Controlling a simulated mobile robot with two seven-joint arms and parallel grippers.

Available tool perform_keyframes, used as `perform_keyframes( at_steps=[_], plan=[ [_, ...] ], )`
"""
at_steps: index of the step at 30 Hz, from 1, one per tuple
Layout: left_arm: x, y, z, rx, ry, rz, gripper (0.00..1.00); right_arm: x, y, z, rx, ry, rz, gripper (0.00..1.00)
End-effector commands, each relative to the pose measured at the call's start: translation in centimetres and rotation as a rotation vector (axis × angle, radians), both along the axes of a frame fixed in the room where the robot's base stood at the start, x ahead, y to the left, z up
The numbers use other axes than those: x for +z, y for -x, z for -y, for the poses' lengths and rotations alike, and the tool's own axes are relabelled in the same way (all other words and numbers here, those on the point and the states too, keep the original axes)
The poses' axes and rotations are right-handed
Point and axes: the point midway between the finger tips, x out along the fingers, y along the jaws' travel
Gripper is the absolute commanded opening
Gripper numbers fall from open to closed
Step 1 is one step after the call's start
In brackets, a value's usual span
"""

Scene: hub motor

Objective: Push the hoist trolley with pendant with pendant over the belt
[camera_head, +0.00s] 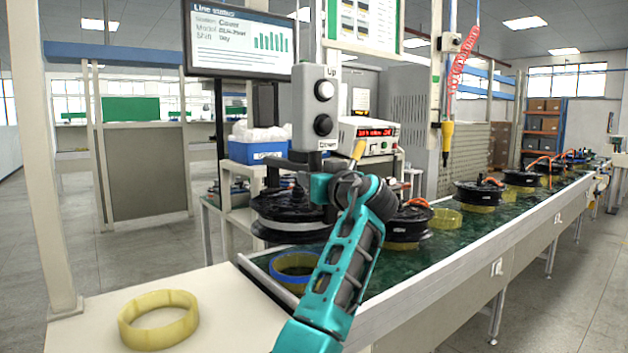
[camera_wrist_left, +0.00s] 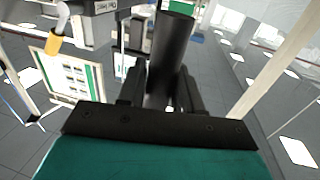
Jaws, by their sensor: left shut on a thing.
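In the left wrist view a dark upright cylindrical piece (camera_wrist_left: 172,50) stands between the black fingers (camera_wrist_left: 160,95). A black hub motor (camera_head: 290,222) is just behind and below the gripper, near the belt's near end. The green belt (camera_head: 455,238) runs away to the right. The trolley itself is not clearly seen.
A yellow ring (camera_head: 158,320) lies on the pale tabletop (camera_head: 225,300); a blue-edged ring (camera_head: 294,267) sits at the belt's near end. Several hub motors (camera_head: 480,192) line the belt. A display screen (camera_head: 240,42) is at upper left.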

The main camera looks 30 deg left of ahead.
Motion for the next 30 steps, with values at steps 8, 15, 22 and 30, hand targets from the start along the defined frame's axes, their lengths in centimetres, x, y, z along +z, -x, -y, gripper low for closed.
perform_keyframes(
  at_steps=[8, 15, 22, 30],
  plan=[
    [0.4, -0.2, 0.3, -0.012, -0.001, 0.007, 0.00, 0.1, 0.0, 0.0, 0.001, -0.001, 0.001, 0.43],
    [0.4, -0.2, 0.3, -0.011, -0.001, 0.007, 0.49, 0.1, 0.0, 0.0, 0.000, 0.000, 0.001, 0.43],
    [0.2, -0.1, 0.2, -0.007, 0.001, 0.004, 0.53, 0.1, 0.0, 0.1, -0.002, 0.001, 0.001, 0.43],
    [0.0, 1.1, 2.1, -0.009, 0.002, 0.005, 0.53, -0.3, 0.0, 0.2, -0.003, 0.001, -0.001, 0.43]
  ],
)
